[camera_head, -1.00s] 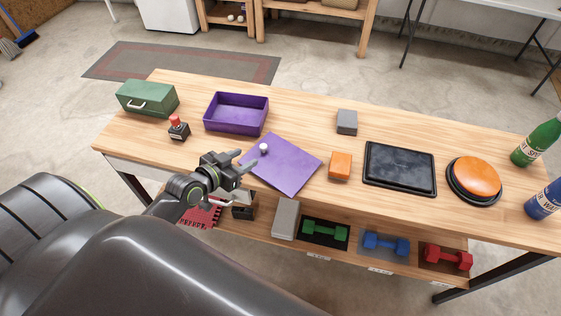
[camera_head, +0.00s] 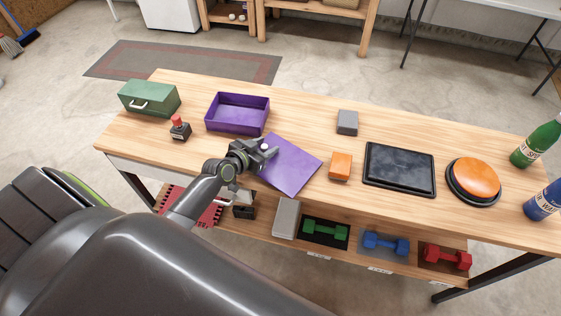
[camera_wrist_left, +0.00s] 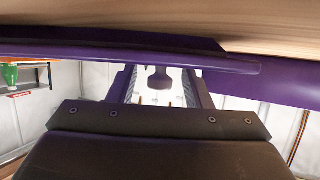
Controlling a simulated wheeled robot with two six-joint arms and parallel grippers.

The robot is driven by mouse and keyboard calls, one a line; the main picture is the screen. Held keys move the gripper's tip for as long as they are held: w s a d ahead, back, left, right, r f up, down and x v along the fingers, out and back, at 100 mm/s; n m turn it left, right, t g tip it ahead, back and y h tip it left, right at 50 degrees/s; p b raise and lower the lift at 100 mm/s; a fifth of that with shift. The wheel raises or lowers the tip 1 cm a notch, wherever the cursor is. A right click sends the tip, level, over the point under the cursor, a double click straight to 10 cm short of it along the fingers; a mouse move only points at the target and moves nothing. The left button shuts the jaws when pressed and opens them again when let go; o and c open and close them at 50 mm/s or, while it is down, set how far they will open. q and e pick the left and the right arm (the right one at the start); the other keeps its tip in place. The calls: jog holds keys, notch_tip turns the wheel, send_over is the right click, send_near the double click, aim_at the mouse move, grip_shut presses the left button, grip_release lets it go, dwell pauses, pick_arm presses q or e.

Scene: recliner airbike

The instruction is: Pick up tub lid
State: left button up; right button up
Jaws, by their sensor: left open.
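The purple tub lid (camera_head: 294,168) lies on the wooden table in the head view. Its small knob (camera_head: 264,146) is near its left corner, partly hidden by my left gripper (camera_head: 266,150). The matching purple tub (camera_head: 238,128) stands open and empty behind the lid. In the left wrist view, the lid (camera_wrist_left: 110,54) spans the top, and the knob (camera_wrist_left: 160,80) shows between the two spread fingers of the left gripper (camera_wrist_left: 160,90). The gripper is open around the knob; contact cannot be told. My right gripper is out of view.
Right of the lid are an orange block (camera_head: 340,166), a grey block (camera_head: 347,122), a black tray (camera_head: 400,169) and an orange dome (camera_head: 474,180). A lower shelf holds dumbbells (camera_head: 385,243).

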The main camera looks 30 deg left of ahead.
pick_arm(q)
grip_shut()
dwell(0.3)
